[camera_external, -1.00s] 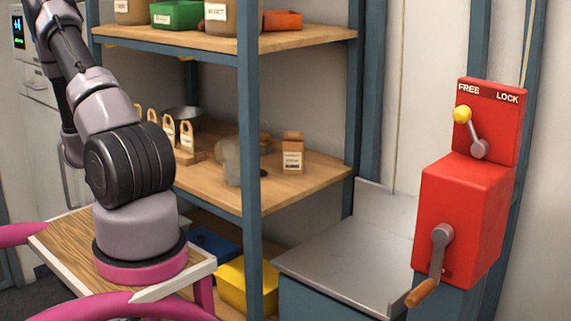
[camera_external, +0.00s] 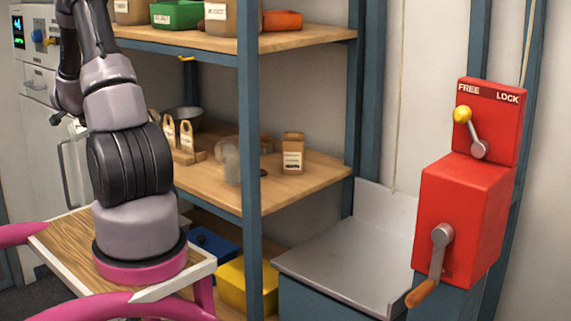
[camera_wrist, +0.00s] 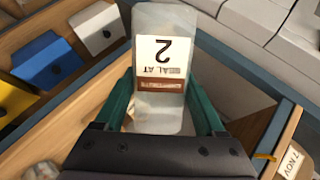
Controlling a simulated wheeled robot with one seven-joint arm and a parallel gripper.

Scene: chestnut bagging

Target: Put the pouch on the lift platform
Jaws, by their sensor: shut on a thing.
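The pouch (camera_wrist: 168,22) is pale and translucent, with a white label marked "SEAL AT 2" and a brown band below it. In the wrist view it stands between the green fingers of my gripper (camera_wrist: 160,98), which is shut on it. In the external view my gripper is mostly hidden behind my arm, and I cannot make out the pouch there. The lift platform (camera_external: 335,264) is a bare grey metal plate with a raised back at the lower right, well apart from my arm.
A red box (camera_external: 462,215) with a crank stands right of the platform, under a FREE/LOCK lever (camera_external: 478,147). A blue-framed shelf (camera_external: 249,150) holds bags and bins between my arm and the platform. Blue (camera_wrist: 45,60) and yellow bins (camera_wrist: 12,98) lie left in the wrist view.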

